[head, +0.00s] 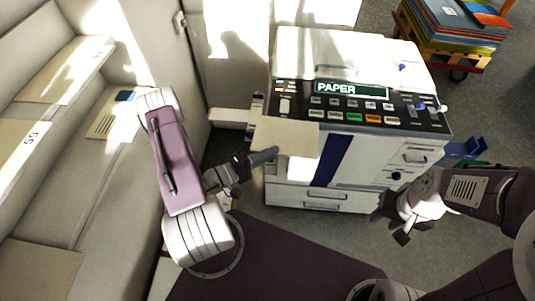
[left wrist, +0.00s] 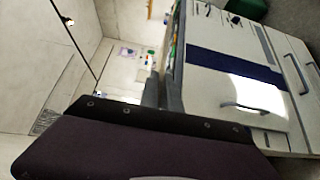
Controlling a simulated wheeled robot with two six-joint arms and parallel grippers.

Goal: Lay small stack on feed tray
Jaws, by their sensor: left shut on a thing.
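The small stack (head: 290,136) is a flat cream bundle of paper in the head view, in front of the upper left of the copier. My left gripper (head: 267,156) is shut on its near edge. What looks like the feed tray (head: 228,117) is a pale ledge sticking out of the copier's left side, left of the stack and apart from it in the picture. My right gripper (head: 392,222) hangs in front of the copier's right side; its fingers look apart and empty. In the left wrist view I cannot make out the stack.
The white copier (head: 415,155) has a green PAPER display and drawers below; its front also shows in the left wrist view (left wrist: 225,88). Pale shelves (head: 60,150) with paper stacks run along the left. A loaded cart (head: 455,35) stands at the back right. Grey floor is clear between.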

